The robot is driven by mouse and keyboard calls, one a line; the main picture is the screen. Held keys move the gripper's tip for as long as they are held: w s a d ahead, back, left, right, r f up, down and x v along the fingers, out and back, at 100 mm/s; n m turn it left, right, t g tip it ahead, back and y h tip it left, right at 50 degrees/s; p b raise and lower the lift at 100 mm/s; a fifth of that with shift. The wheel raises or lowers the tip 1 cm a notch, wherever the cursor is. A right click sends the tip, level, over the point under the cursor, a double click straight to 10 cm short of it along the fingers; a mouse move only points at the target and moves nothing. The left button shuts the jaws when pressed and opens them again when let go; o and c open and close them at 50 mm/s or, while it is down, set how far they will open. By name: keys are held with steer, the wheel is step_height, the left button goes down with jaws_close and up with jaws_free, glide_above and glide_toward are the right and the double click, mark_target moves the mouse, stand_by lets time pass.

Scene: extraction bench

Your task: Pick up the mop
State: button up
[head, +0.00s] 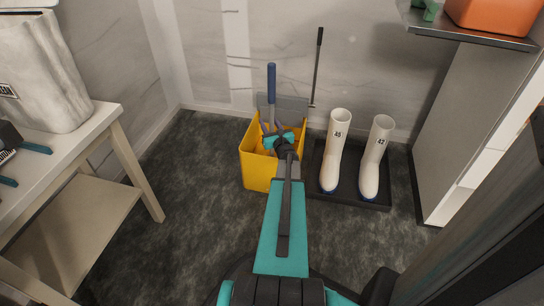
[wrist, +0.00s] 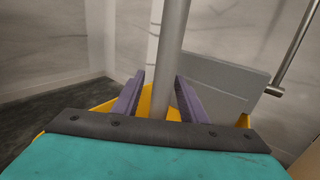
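The mop stands upright in the yellow bucket (head: 256,168), with its blue grip (head: 271,82) at the top. Its grey pole (wrist: 170,50) runs down between my gripper's two purple fingers in the wrist view. My gripper (wrist: 160,98) is open around the pole, with a visible gap between the left finger and the pole; the right finger is close beside it, and I cannot tell if they touch. In the head view my gripper (head: 272,132) is over the bucket. The mop's head is hidden inside the bucket.
A grey wringer plate (wrist: 225,85) and a thin lever (head: 316,72) rise at the bucket's back right. White boots (head: 335,150) stand on a black tray (head: 350,197) to the right. A wooden table (head: 85,140) is at left, a shelf (head: 470,38) at upper right.

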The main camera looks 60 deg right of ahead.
stand_by(0.3)
jaws_close()
stand_by(1.1)
